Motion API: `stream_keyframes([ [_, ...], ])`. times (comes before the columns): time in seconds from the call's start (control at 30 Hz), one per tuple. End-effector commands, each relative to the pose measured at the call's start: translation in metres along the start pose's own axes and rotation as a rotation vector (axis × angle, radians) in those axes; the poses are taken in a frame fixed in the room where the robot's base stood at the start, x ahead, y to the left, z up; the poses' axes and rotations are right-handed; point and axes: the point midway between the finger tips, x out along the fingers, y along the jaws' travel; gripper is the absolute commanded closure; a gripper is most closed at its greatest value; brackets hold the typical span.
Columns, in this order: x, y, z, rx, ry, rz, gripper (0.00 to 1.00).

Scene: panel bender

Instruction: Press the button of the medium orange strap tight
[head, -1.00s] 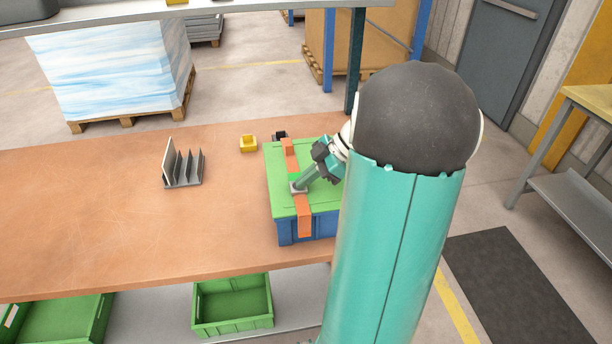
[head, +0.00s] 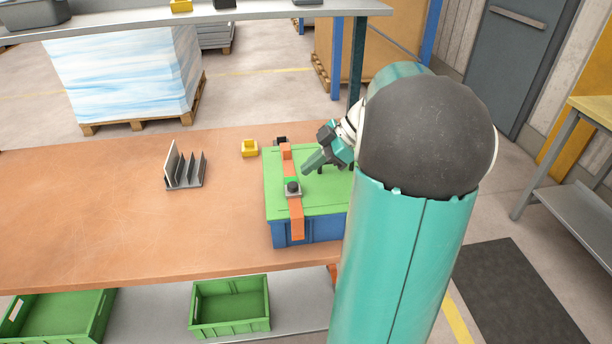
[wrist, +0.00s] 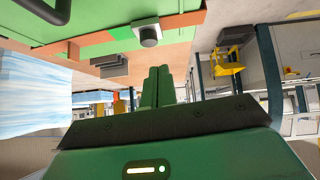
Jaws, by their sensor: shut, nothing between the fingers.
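The orange strap (head: 297,218) runs across the green lid (head: 325,197) of a blue box (head: 310,230) on the bench. Its buckle carries a dark round button (head: 293,187) on a grey base, left of the lid's middle. The button also shows in the wrist view (wrist: 149,36), on the strap (wrist: 182,20). My gripper (head: 307,170) is above the lid, to the upper right of the button and apart from it. In the wrist view its fingers (wrist: 157,85) are together and empty. My arm hides the right part of the box.
A grey slotted rack (head: 185,168) stands to the left on the orange-brown bench (head: 100,215). A small yellow bin (head: 249,148) and a small black item (head: 280,141) are behind the box. The bench's left part is clear. Green crates (head: 230,305) sit on the shelf below.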

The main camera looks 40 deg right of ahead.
Motion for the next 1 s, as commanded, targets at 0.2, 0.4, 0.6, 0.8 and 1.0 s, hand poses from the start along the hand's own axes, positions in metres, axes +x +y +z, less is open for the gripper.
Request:
stream_keyframes([
  [0.2,-0.042,0.003,-0.003,-0.005,-0.001,0.000,1.00],
  [0.4,-0.066,0.004,-0.003,-0.005,0.000,-0.001,1.00],
  [0.6,-0.072,0.002,-0.003,-0.004,0.002,-0.003,1.00],
  [0.8,-0.072,0.002,-0.002,-0.004,0.001,-0.003,1.00],
  [1.0,-0.073,0.001,-0.002,-0.004,0.001,-0.002,1.00],
])
